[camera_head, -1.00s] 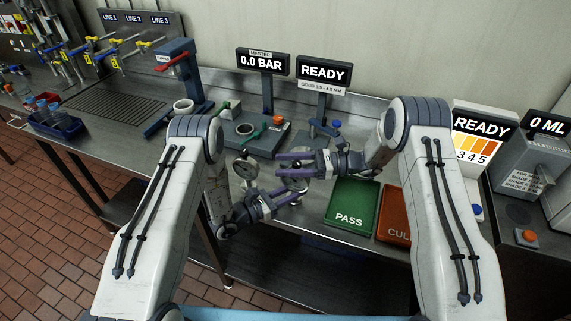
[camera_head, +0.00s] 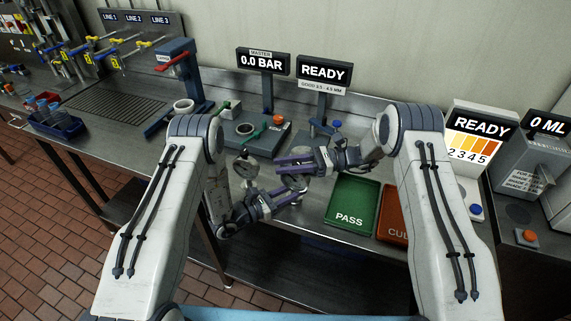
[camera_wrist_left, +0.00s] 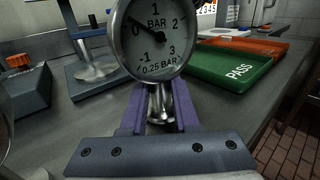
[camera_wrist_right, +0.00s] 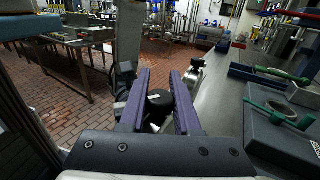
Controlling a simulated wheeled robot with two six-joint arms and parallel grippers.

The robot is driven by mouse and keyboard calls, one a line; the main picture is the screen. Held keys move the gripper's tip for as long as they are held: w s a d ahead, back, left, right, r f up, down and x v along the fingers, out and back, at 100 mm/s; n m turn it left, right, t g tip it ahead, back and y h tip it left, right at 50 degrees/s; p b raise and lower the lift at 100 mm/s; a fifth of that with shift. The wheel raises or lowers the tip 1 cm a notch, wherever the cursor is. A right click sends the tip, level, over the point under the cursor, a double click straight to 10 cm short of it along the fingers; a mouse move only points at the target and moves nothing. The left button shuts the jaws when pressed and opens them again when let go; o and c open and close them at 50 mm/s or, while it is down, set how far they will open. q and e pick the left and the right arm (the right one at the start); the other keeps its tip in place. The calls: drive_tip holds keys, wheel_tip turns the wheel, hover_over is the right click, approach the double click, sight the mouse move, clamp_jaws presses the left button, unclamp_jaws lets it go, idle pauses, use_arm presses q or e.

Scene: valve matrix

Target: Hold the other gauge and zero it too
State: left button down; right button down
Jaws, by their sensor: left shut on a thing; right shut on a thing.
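My left gripper (camera_head: 284,193) is shut on the stem of a round silver pressure gauge (camera_wrist_left: 156,38), held upright off the bench. My right gripper (camera_head: 281,170) reaches in from the right just above the left one. In the right wrist view its purple fingers are shut on a dark round knob (camera_wrist_right: 160,99), which appears to be at the held gauge's back. Another round gauge (camera_head: 246,167) is at the bench's front, left of the right fingertips.
The MASTER display (camera_head: 262,62) reads 0.0 BAR and the other display (camera_head: 324,72) reads READY. A green PASS tray (camera_head: 366,191) and an orange tray (camera_head: 391,229) lie right of the grippers. A dark fixture (camera_head: 268,143) stands behind them.

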drive_tip(key=shift+s+d+n+g+h, duration=0.15)
drive_tip(key=shift+n+g+h, duration=0.3)
drive_tip(key=shift+n+g, duration=0.45)
drive_tip(key=shift+s+n+g+h, duration=0.2)
drive_tip(key=shift+n+g+h, duration=0.3)
drive_tip(key=shift+g, duration=0.6)
drive_tip(key=shift+s+d+n+g+h, duration=0.15)
drive_tip(key=shift+n+g+h, duration=0.2)
drive_tip(key=shift+n+g, duration=0.55)
drive_tip(key=shift+g, duration=0.4)
drive_tip(key=c, duration=0.6)
unclamp_jaws()
drive_tip(key=shift+r, duration=0.1)
wheel_tip(320, 180, up, 10)
